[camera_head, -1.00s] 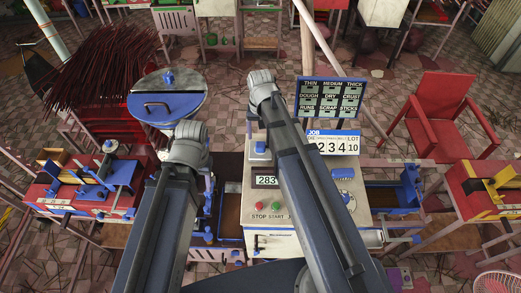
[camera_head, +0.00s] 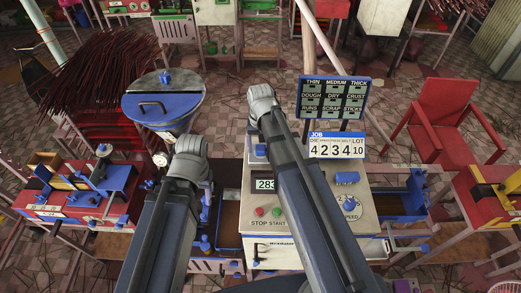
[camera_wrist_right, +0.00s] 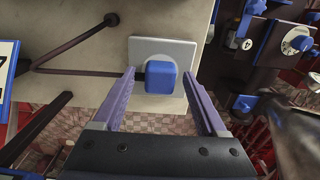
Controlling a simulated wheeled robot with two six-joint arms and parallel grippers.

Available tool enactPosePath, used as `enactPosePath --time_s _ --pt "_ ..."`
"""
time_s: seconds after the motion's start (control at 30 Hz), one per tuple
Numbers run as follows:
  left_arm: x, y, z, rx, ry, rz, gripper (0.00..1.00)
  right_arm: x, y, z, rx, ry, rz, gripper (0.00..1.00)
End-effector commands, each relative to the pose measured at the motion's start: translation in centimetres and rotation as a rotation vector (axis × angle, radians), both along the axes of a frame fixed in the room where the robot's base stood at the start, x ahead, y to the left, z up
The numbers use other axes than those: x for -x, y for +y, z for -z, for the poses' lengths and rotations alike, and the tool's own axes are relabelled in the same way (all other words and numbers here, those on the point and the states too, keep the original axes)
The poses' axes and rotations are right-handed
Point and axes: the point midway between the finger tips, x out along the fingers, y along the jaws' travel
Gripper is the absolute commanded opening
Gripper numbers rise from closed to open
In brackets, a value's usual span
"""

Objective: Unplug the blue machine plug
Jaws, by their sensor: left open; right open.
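In the right wrist view the blue plug (camera_wrist_right: 160,82) sits against a pale grey socket plate (camera_wrist_right: 168,48) on a cream panel. A dark cable (camera_wrist_right: 95,72) runs left from the plug. My right gripper (camera_wrist_right: 157,70) is open, its two purple fingers to the left and right of the plug. I cannot tell whether either finger touches it. The plug cannot be made out in the head view.
A cream machine (camera_head: 325,212) with dials and a job sign (camera_head: 337,146) stands in the centre. A blue round-topped drum (camera_head: 165,98) stands left of it. A red bench (camera_head: 85,195) is at the left, a red chair (camera_head: 440,120) at the right. Tiled floor shows between them.

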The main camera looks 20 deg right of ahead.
Motion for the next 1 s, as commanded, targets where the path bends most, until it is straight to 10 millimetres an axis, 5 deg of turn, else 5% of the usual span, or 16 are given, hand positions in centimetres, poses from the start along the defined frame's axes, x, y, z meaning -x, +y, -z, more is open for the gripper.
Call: enactPosePath --time_s 0.43,1.0 --pt "0.00 0.00 0.01 0.000 0.000 0.000 0.50 0.00 0.00 0.01 0.000 0.000 0.000 0.74" --pt "0.00 0.00 0.01 0.000 0.000 0.000 0.50 0.00 0.00 0.01 0.000 0.000 0.000 0.10"
